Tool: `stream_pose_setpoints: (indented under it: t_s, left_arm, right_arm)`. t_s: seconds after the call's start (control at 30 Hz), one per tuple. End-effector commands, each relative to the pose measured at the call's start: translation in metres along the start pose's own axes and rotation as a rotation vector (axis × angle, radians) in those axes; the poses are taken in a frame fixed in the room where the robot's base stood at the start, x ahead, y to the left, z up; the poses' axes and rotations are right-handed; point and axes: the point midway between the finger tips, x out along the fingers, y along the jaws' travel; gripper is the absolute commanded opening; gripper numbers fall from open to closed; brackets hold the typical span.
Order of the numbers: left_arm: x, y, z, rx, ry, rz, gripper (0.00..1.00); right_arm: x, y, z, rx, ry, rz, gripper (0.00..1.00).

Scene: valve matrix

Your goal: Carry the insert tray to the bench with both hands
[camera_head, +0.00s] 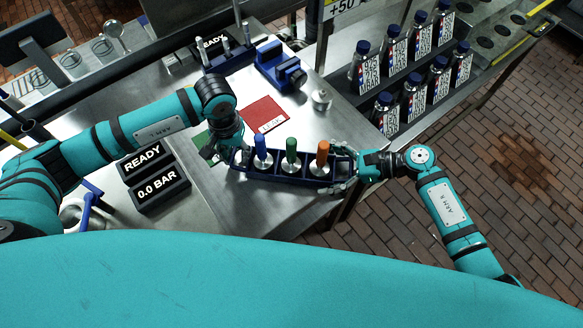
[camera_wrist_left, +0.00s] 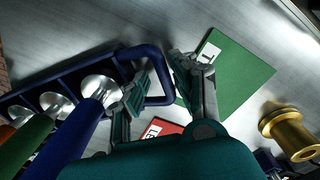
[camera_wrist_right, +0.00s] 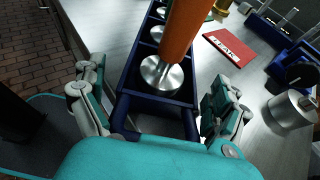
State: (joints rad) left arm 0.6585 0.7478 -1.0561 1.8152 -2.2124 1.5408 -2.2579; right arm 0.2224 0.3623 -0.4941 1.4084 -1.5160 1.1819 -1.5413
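The insert tray (camera_head: 292,181) is a long dark blue tray over the bench's front right part, holding three metal inserts with blue (camera_head: 260,145), green (camera_head: 291,148) and orange (camera_head: 322,152) handles. I cannot tell whether it touches the bench. My left gripper (camera_head: 223,152) is at the tray's left end; in the left wrist view its fingers (camera_wrist_left: 163,82) are apart, with the tray's loop handle (camera_wrist_left: 158,72) between them. My right gripper (camera_head: 345,172) is at the right end; in the right wrist view its fingers (camera_wrist_right: 160,105) are wide apart on either side of the other handle (camera_wrist_right: 120,117).
The steel bench (camera_head: 215,190) carries a red card (camera_head: 265,115), a green card (camera_wrist_left: 235,75), a blue vise-like fixture (camera_head: 280,67), a metal knob (camera_head: 320,99) and READY and 0.0 BAR display blocks (camera_head: 160,191). Bottles (camera_head: 410,95) stand on a rack at right. Brick floor lies beyond the right edge.

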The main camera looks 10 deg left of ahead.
Motion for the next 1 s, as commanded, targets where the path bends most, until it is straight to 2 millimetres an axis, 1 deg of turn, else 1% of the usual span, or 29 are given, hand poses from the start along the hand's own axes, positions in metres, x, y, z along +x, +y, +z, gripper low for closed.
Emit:
stream_pose_setpoints:
  t_s: [0.23,0.37,0.47,0.7,0.8,0.9,1.0]
  left_arm:
    - [-0.001,-0.003,-0.001,-0.003,0.000,-0.006,0.29]
    - [-0.012,-0.004,-0.002,-0.004,0.003,-0.008,0.29]
    - [-0.030,-0.003,-0.002,-0.001,0.005,-0.007,0.29]
    - [-0.082,-0.002,-0.002,-0.001,0.006,-0.005,0.29]
    - [-0.099,-0.002,-0.001,-0.001,0.004,-0.004,0.29]
    - [-0.111,-0.002,-0.001,-0.003,0.003,-0.003,0.29]
    - [-0.117,-0.002,0.000,-0.001,0.001,-0.004,0.29]
  right_arm:
    - [-0.002,0.000,-0.002,0.002,0.005,-0.002,1.00]
    - [-0.002,-0.001,-0.003,0.002,0.006,-0.003,1.00]
    - [-0.002,-0.001,-0.003,0.002,0.006,-0.003,1.00]
    - [-0.003,-0.001,-0.003,0.002,0.007,-0.003,1.00]
    - [-0.003,-0.001,-0.003,0.002,0.007,-0.003,1.00]
    - [-0.003,-0.001,-0.003,0.002,0.007,-0.003,1.00]
    - [-0.003,-0.001,-0.003,0.002,0.007,-0.003,1.00]
